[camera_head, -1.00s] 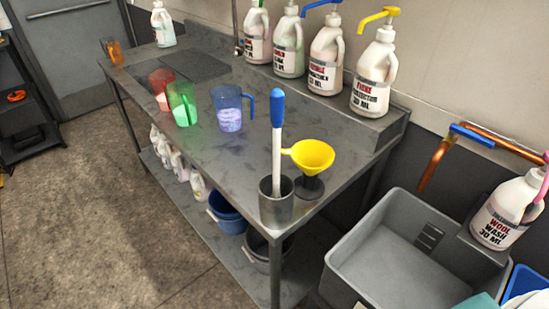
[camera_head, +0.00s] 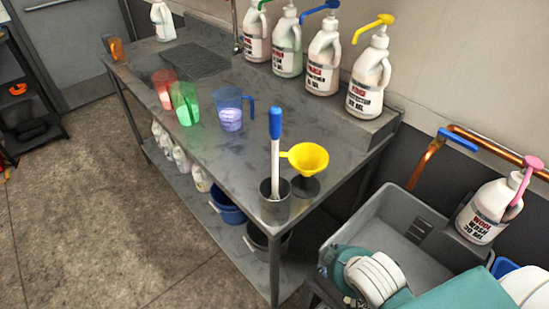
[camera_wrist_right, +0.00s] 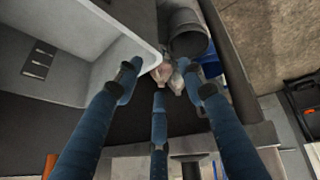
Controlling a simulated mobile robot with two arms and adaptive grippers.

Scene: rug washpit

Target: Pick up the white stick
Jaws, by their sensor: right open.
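The white stick (camera_head: 275,168) with a blue handle (camera_head: 275,122) stands nearly upright in a grey metal cup (camera_head: 275,207) at the near corner of the steel table. Its lower end is hidden inside the cup. My right gripper (camera_wrist_right: 160,80) has its blue fingers spread apart with nothing held between them. In the head view, my teal and white right arm reaches in at the lower right, over the grey sink and to the right of the cup, apart from the stick. I cannot pick out the stick in the right wrist view. My left gripper is not in view.
A yellow funnel (camera_head: 306,157) on a dark stand is just right of the stick. Red, green and blue jugs (camera_head: 230,110) stand farther back. Several pump bottles (camera_head: 368,85) line the wall. The grey sink (camera_head: 385,215) and a copper pipe (camera_head: 422,165) are at right.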

